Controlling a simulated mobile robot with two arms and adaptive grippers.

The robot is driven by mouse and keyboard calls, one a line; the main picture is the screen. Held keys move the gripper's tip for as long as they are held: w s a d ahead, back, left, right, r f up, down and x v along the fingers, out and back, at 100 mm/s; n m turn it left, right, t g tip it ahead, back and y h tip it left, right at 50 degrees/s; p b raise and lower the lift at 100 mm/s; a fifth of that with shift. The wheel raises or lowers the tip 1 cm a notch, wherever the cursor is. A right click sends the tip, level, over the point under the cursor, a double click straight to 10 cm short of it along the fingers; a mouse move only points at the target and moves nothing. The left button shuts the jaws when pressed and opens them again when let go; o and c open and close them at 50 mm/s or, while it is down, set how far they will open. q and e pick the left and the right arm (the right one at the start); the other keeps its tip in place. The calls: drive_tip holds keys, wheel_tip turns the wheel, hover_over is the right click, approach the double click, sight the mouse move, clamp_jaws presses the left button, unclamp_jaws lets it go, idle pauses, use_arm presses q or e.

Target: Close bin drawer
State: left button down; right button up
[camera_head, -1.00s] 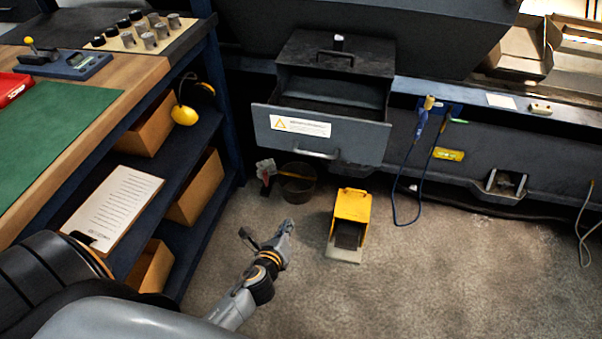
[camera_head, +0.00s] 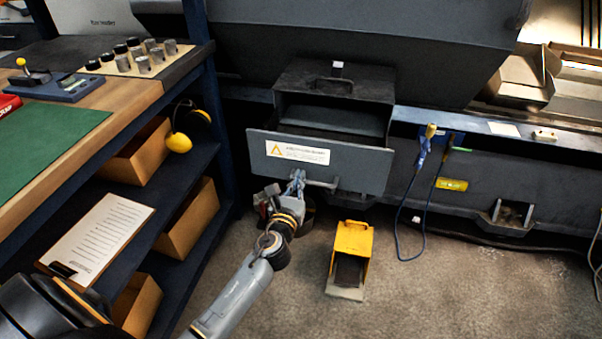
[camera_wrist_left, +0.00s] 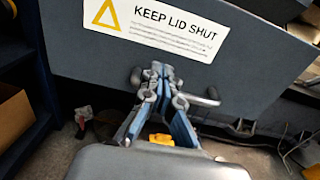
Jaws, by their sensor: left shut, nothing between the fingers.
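The bin drawer (camera_head: 355,167) is pulled out of the dark grey bin housing (camera_head: 345,80). Its front carries a white label with a yellow triangle and a bar handle (camera_head: 322,184) below. In the left wrist view the drawer front (camera_wrist_left: 245,75) fills the upper part, with the label reading "KEEP LID SHUT". My left gripper (camera_head: 297,176) is shut and empty at the drawer front's lower edge, by the left end of the handle. In the left wrist view the shut fingertips (camera_wrist_left: 155,75) overlap the drawer front and partly hide the handle (camera_wrist_left: 202,100); contact is unclear. My right gripper is not in view.
A yellow foot pedal box (camera_head: 350,255) stands on the floor right of my arm. A dark bucket (camera_head: 305,215) is partly hidden behind my gripper. A shelved workbench (camera_head: 190,235) stands at left. A blue cable (camera_head: 400,220) hangs at right.

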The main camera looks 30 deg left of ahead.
use_arm(q)
drive_tip(key=shift+x, duration=1.05)
drive_tip(key=shift+w, duration=0.25)
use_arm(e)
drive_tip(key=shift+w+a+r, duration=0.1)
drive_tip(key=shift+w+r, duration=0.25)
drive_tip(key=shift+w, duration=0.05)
